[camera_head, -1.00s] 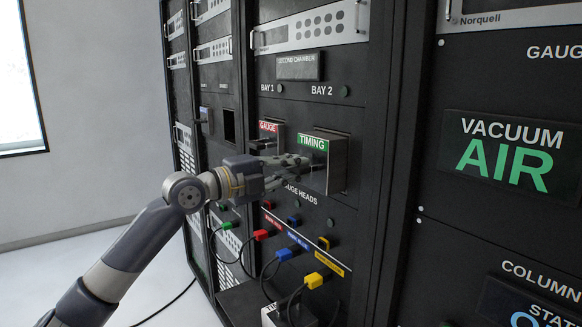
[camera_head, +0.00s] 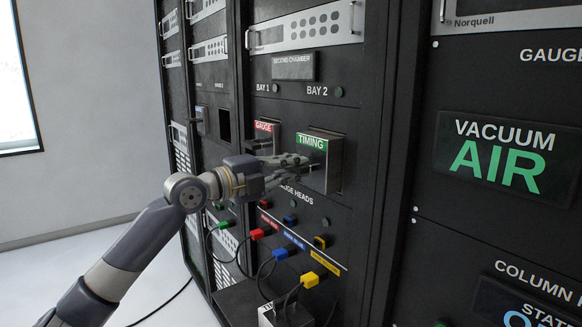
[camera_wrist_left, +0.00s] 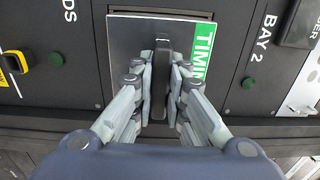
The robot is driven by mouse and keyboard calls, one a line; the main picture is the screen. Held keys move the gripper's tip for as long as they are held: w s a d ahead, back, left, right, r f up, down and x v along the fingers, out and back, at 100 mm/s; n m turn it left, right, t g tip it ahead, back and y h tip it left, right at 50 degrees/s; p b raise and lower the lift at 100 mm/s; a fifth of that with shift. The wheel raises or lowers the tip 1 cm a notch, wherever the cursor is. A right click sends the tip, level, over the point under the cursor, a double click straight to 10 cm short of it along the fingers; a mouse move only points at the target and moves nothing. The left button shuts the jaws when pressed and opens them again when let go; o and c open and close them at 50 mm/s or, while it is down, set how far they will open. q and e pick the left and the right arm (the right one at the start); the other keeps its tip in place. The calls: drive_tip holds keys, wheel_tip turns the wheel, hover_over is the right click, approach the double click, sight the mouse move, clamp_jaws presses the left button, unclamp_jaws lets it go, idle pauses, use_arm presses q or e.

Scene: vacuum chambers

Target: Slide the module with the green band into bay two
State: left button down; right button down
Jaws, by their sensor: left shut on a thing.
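The module with the green band (camera_head: 334,167), marked TIMING, sits partly in the bay two opening under the BAY 2 label. Its front still stands out from the rack face. My left gripper (camera_head: 290,163) is in front of it, shut on its handle. In the left wrist view the fingers of my left gripper (camera_wrist_left: 160,85) close on both sides of the dark upright handle (camera_wrist_left: 161,75). The module's grey face (camera_wrist_left: 128,45) and green band (camera_wrist_left: 201,52) show behind them. How deep the module reaches inside is hidden. My right gripper is not in view.
A red-banded GAUGE module (camera_head: 266,132) sits in bay one, left of the TIMING module. Below are coloured plugs with cables, such as the yellow plug (camera_head: 309,280). A VACUUM AIR display (camera_head: 505,155) is on the cabinet at right. Open floor lies at left.

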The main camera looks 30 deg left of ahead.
use_arm(q)
drive_tip(key=shift+p+x, duration=0.65)
drive_tip(key=shift+x, duration=0.45)
idle(1.0)
drive_tip(key=shift+w+d+r, duration=0.1)
drive_tip(key=shift+w, duration=0.1)
idle(0.6)
drive_tip(key=c, duration=1.5)
unclamp_jaws()
drive_tip(key=shift+d, duration=0.1)
drive_tip(key=shift+c, duration=0.2)
drive_tip(key=shift+w+f, duration=0.1)
drive_tip(key=shift+f, duration=0.15)
